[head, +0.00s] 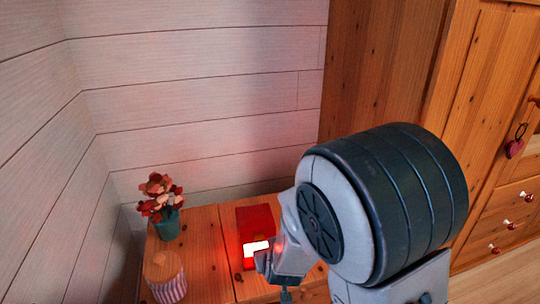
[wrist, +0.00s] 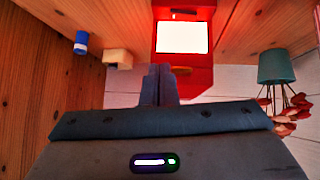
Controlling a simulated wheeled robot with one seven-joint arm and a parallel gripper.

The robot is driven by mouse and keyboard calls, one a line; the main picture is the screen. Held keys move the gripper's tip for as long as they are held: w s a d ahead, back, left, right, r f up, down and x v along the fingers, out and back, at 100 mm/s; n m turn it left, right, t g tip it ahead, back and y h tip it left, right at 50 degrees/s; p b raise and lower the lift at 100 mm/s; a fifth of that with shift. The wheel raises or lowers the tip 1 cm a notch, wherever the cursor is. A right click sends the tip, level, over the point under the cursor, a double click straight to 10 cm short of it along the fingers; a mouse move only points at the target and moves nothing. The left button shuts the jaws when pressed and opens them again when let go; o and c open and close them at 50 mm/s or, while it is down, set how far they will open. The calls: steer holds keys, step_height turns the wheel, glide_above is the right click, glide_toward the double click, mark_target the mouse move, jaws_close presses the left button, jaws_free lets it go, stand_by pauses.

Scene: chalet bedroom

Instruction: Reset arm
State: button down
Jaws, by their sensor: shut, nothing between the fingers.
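My gripper (wrist: 158,82) is shut and empty; its two fingers meet in the wrist view. In the head view my gripper (head: 262,262) is low over the wooden cabinet top (head: 190,262), in front of a red box-shaped device with a bright white panel (head: 255,222). The device also shows past the fingertips in the wrist view (wrist: 183,72), which looks upside down. My arm is bent, and its large dark joint hides the right part of the cabinet top. I cannot tell whether the fingers touch the device.
A teal pot with red flowers (head: 166,222) and a striped jar with a wooden lid (head: 166,280) stand on the left. A blue-and-white cylinder (wrist: 81,43) and a pale block (wrist: 118,58) show in the wrist view. A plank wall and a wooden wardrobe (head: 380,70) stand behind.

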steer(key=s+d+r+m+g+p, duration=0.1)
steer(key=s+d+r+p, duration=0.3)
steer(key=r, duration=0.8)
steer(key=s+d+r+m+g+p, duration=0.1)
steer(key=s+d+r+g+p, duration=0.2)
steer(key=s+r+p, duration=0.5)
steer(key=s+d+r+m+g+p, duration=0.1)
steer(key=s+d+r+p, duration=0.5)
steer(key=r+p, duration=0.7)
step_height(320, 180, up, 5)
steer(key=shift+r+g+h, duration=0.1)
steer(key=shift+g+h, duration=0.3)
steer(key=shift+g, duration=0.3)
steer(key=shift+d, duration=0.1)
